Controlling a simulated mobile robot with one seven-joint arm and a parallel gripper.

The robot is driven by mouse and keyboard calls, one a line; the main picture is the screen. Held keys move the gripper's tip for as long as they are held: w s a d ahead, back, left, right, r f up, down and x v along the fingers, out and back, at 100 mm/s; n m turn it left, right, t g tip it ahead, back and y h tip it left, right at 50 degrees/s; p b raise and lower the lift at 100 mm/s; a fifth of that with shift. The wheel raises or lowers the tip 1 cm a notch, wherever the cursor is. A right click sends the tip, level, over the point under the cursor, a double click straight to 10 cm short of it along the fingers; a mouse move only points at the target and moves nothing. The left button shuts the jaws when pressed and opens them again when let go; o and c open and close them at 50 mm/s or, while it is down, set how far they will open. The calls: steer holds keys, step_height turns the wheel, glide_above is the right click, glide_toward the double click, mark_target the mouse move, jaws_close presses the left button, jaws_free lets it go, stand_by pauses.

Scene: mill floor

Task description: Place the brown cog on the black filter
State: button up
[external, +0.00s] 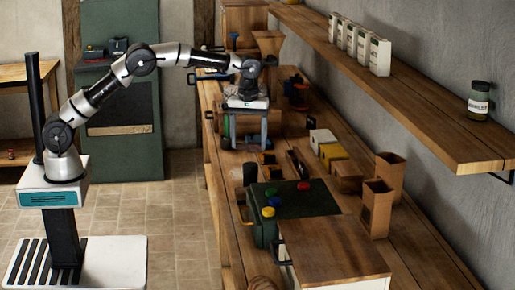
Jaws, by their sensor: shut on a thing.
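My gripper (246,136) hangs over the long wooden bench, pointing down, at the bench's left side. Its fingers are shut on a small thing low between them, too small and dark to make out. I cannot pick out the brown cog for sure. A black upright cylinder (250,173) stands on the bench nearer the camera than my gripper; it may be the black filter, but I cannot tell. A dark slanted piece (297,163) lies to the right of my gripper.
White, yellow and brown boxes (333,153) line the bench to the right. A wall shelf (420,100) overhangs the right side. Wooden hoppers stand at the back.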

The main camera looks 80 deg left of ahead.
steer(key=w+n, duration=0.1)
steer(key=w+a+r+n, duration=0.1)
steer(key=n, duration=0.1)
steer(key=shift+w+a+b, duration=0.1)
steer(key=shift+a+b, duration=0.05)
steer(key=shift+b, duration=0.25)
step_height(320, 180, down, 18)
steer(key=shift+r+b, duration=0.2)
steer(key=shift+b, duration=0.6)
steer(key=shift+f, duration=0.25)
steer(key=o, duration=1.1)
steer(key=shift+o, duration=0.2)
steer(key=shift+r, duration=0.1)
